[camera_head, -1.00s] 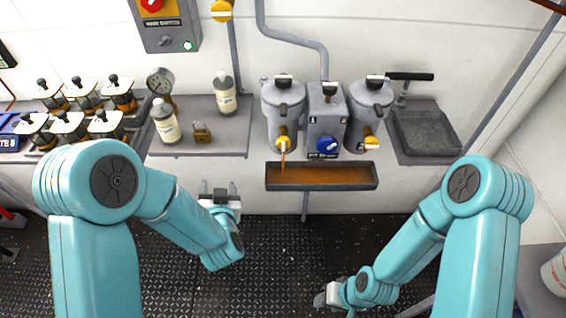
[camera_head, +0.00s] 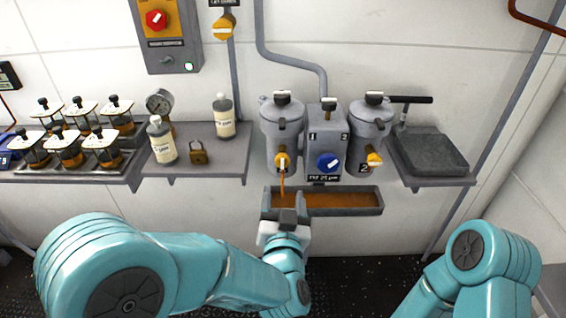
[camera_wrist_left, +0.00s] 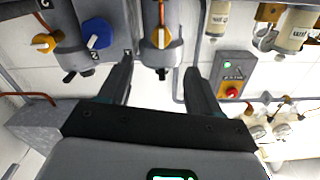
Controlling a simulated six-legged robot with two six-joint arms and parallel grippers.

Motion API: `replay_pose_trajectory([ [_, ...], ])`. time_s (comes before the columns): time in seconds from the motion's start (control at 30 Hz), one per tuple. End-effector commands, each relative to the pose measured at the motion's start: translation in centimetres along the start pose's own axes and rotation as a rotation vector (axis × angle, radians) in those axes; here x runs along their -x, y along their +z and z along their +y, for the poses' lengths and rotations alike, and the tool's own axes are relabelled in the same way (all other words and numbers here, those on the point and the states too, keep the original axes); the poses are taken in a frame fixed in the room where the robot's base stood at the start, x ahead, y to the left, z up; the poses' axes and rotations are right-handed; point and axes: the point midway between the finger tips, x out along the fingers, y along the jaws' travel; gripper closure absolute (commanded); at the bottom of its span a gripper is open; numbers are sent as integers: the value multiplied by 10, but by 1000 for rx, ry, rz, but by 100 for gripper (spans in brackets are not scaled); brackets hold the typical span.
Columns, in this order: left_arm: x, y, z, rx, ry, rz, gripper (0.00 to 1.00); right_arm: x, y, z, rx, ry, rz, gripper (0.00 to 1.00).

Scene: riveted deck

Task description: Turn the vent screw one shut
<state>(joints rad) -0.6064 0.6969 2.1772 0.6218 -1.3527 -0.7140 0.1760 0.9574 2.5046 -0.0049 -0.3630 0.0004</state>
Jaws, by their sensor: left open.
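The left filter canister (camera_head: 282,130), marked 1, is a grey wall-mounted cylinder with a small dark and white screw-like fitting (camera_head: 282,97) on its lid; I take this as vent screw one. A yellow knob (camera_head: 282,161) sits low on its front, with an orange stream below. My left gripper (camera_head: 289,214) is open and empty, low in front of the drip tray (camera_head: 375,203). In the left wrist view, upside down, the canister (camera_wrist_left: 161,53) shows between the spread fingers (camera_wrist_left: 160,88), apart from them. My right gripper is out of view.
A second canister (camera_head: 370,125) and a box with a blue knob (camera_head: 328,161) stand to the right. A tray shelf (camera_head: 428,152) is at right.

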Motion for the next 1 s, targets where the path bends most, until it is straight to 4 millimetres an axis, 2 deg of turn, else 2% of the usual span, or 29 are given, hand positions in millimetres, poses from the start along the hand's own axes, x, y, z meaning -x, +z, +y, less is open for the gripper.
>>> replay_pose_trajectory([
  [0.3,-75,0,-1,0,-3,-1,37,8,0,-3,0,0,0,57],
  [0.5,-113,0,-1,-1,-2,-1,37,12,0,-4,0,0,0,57],
  [0.7,-131,1,-1,-1,-1,-2,37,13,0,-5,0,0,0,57],
  [1.0,-134,1,-1,-1,0,-2,37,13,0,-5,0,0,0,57],
])
